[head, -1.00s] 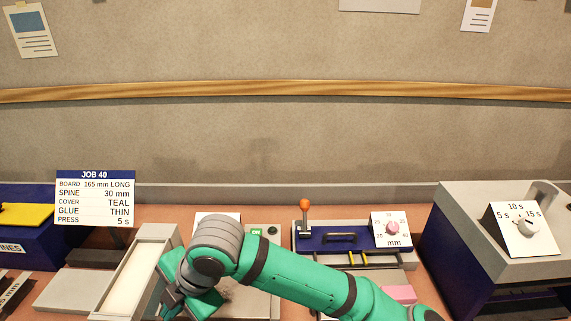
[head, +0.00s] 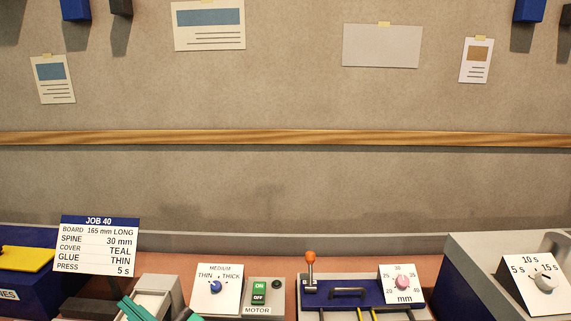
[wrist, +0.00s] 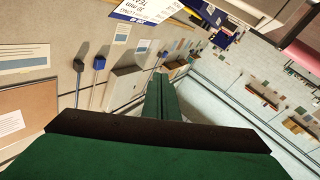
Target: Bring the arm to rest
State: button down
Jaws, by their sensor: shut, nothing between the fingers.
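My gripper (wrist: 163,82) shows in the wrist view as two green fingers pressed together, shut with nothing between them. It is raised in the air, with the wall and the room beyond it, and touches nothing that I can see. In the head view only small green parts of my arm show at the bottom left edge, in front of the glue unit. The rest of the arm is out of that view.
The job card (head: 97,246) stands at the left. The glue dial (head: 216,287), motor switch panel (head: 259,291), orange-knobbed lever (head: 310,263), mm dial (head: 402,283) and press timer (head: 543,281) line the bench. The wall above is clear of my arm.

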jog(key=s+d+f+m+t+h, duration=0.2)
jog(key=d+f+m+h, duration=0.2)
jog(key=f, duration=0.3)
jog(key=s+d+f+m+t+h, duration=0.2)
jog(key=d+f+m+t+h, duration=0.1)
jog(key=d+f+m, duration=0.4)
jog(key=s+d+f+m+t+h, duration=0.2)
jog(key=d+f+m+t+h, duration=0.1)
jog(key=d+f+m+h, duration=0.2)
jog(key=shift+s+d+f+m+h, duration=0.15)
jog(key=shift+d+f+h, duration=0.15)
jog(key=shift+f, duration=0.25)
jog(key=shift+s+d+f+m+h, duration=0.15)
jog(key=shift+d+f+h, duration=0.15)
jog(key=shift+f, duration=0.2)
jog(key=s+d+f+h, duration=0.1)
jog(key=s+d, duration=0.3)
jog(key=s, duration=0.4)
jog(key=s+d+f+g+h, duration=0.1)
jog(key=s+d+f, duration=0.3)
jog(key=s, duration=0.4)
jog(key=s+d+f+g+h, duration=0.1)
jog(key=s+d+f+h, duration=0.1)
jog(key=s+d, duration=0.3)
jog(key=s+f, duration=0.1)
jog(key=s, duration=0.1)
jog(key=shift+s+d+n, duration=0.2)
jog(key=shift+s+n, duration=0.2)
